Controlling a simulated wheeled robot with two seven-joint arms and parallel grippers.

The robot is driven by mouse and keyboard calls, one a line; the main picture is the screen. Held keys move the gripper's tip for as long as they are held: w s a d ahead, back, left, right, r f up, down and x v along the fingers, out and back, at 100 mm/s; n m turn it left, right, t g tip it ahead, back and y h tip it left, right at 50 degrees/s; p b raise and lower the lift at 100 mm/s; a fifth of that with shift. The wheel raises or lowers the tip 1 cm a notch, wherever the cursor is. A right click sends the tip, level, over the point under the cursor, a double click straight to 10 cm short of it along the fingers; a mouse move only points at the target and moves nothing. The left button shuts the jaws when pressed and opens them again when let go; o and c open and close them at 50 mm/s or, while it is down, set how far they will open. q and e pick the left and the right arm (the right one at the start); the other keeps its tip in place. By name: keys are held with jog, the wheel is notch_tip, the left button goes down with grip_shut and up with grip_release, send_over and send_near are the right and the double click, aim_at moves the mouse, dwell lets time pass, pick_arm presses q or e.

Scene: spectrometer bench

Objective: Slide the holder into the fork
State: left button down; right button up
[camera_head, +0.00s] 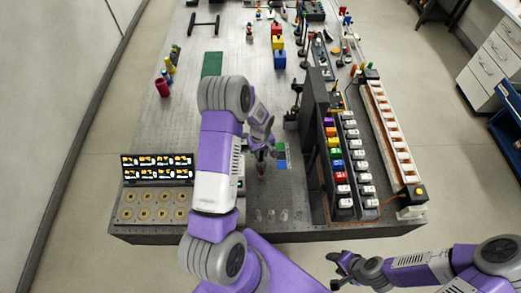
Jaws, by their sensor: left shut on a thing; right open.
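My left arm reaches up over the bench, and my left gripper (263,147) points down near the bench's middle. It is shut on a small dark holder (262,168), partly hidden by the fingers. The holder is just left of a small blue and green plate (281,157). I cannot tell whether it touches the bench. The fork is not clearly made out; a dark upright mount (292,112) stands to the right of the gripper. My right gripper (337,270) is open and empty in front of the bench's near edge, off the bench.
A tall black panel (316,135) and rows of coloured and white blocks (347,165) fill the right side. A display box (157,167) stands at the left front. Red, yellow and blue blocks (279,60) and a green mat (212,64) lie farther back.

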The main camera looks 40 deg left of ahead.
pick_arm(q)
jog(key=shift+s+d, duration=1)
jog(key=shift+s, duration=0.05)
jog(key=c, duration=0.8)
grip_release()
jog(key=shift+r, duration=0.1)
notch_tip(320, 180, up, 7)
jog(key=shift+r+b, duration=0.2)
jog(key=shift+b, duration=0.1)
